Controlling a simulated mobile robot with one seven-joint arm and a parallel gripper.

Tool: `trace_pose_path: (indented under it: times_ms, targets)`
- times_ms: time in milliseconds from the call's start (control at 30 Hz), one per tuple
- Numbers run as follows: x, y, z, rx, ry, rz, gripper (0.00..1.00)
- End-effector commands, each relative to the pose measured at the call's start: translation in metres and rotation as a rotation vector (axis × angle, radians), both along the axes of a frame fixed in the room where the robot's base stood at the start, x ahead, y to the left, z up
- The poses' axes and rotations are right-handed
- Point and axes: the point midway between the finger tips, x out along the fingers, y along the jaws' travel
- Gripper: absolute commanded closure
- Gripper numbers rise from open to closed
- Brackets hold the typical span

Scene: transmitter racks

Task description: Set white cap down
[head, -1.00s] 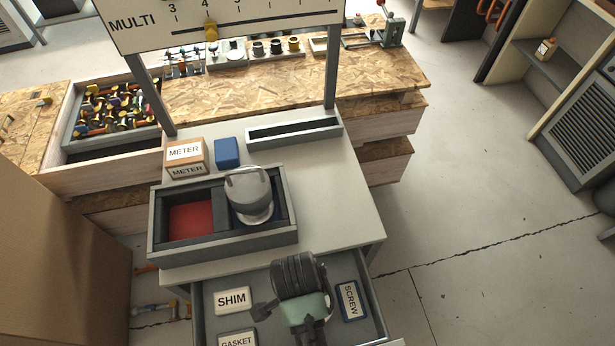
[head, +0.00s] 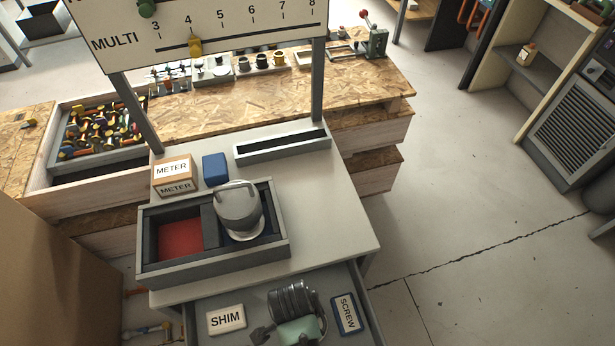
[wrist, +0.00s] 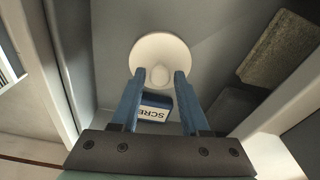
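The white cap (wrist: 160,58) is a round disc with a small raised knob, over the grey drawer floor in the wrist view. My gripper (wrist: 160,74) has its two blue fingers apart, one on each side of the knob, with a thin gap showing at both sides. I cannot tell how high the cap is above the floor. In the head view my wrist and arm (head: 295,305) reach into the open drawer (head: 262,304) and hide the cap and fingertips.
The SHIM block (head: 226,319) lies left in the drawer. Above, on the grey cabinet top (head: 335,220), stand a two-compartment tray (head: 165,272) with a red side and a grey domed object (head: 238,207), a METER box (head: 172,170) and a blue block (head: 215,168).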

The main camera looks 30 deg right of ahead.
Motion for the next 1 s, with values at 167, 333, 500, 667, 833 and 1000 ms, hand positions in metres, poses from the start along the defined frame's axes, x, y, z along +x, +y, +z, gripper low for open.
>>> trace_pose_path:
  times_ms: [167,333,500,667,833,1000]
  targets:
    - [0.000,0.000,0.000,0.000,0.000,0.000,0.39]
    - [0.000,0.000,0.001,0.000,0.000,0.000,0.39]
    - [0.001,0.001,0.014,0.000,-0.002,0.000,0.39]
    - [0.002,0.005,0.046,-0.002,-0.005,0.002,0.39]
    - [0.002,0.009,0.083,-0.001,-0.004,0.001,0.39]
    - [0.003,0.013,0.110,-0.001,-0.002,0.001,0.39]
